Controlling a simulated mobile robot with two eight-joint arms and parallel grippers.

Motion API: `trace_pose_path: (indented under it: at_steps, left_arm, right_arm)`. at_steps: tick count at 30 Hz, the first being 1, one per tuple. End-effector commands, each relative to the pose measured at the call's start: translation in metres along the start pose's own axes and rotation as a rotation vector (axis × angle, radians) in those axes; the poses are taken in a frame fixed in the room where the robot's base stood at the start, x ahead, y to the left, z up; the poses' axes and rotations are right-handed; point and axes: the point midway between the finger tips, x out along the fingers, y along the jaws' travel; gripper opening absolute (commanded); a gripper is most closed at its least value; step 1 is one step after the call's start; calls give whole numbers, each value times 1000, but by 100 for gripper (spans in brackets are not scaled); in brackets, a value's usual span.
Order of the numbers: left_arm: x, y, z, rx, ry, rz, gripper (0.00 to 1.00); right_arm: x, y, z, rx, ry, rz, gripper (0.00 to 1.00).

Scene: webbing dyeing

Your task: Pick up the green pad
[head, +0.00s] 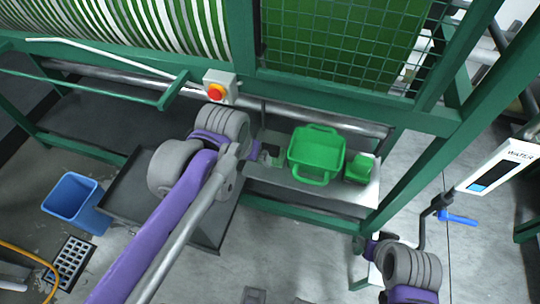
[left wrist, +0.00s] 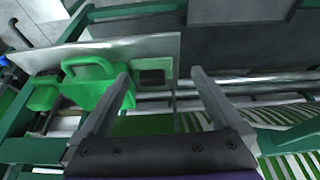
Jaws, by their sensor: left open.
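A small pale green piece with a dark middle, perhaps the green pad, (left wrist: 155,72) lies on a metal shelf (left wrist: 130,50) in the left wrist view. In the head view a small green piece (head: 272,156) shows at the left gripper, partly hidden. My left gripper (left wrist: 160,84) is open, its fingers either side of the piece in the picture; whether they touch it I cannot tell. A green tub with handles (head: 316,152) stands just right of it, and a smaller green block or container (head: 360,168) further right. My right gripper (head: 360,244) is small and unclear at the lower right.
A green machine frame (head: 300,92) with a mesh guard (head: 345,40) stands behind and above the shelf. A red stop button (head: 215,91) is on it. A dark tray (head: 135,190) and a blue bin (head: 76,203) are at the left.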

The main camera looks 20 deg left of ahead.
Motion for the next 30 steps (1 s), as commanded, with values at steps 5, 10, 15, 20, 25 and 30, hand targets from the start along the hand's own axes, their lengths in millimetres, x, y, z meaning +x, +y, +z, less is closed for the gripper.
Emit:
trace_pose_path:
  at_steps: [5, 10, 15, 20, 25, 30]
  left_arm:
    - [4, 18, -58, 12, -57, 4, 100]
    - [6, 25, -81, 15, -79, 2, 100]
    - [28, 26, -82, 15, -83, 2, 100]
    - [51, 26, -79, 15, -82, 2, 100]
    - [62, 25, -78, 15, -81, 2, 100]
    - [85, 23, -70, 15, -81, 2, 100]
  right_arm:
    - [14, 0, 12, 0, -9, 0, 50]
    - [18, 0, 15, 0, -11, 0, 50]
    - [20, 0, 17, 0, -12, 0, 50]
    - [21, 0, 18, 0, -13, 0, 50]
    - [22, 0, 19, 0, -13, 0, 50]
    - [23, 0, 20, 0, -14, 0, 50]
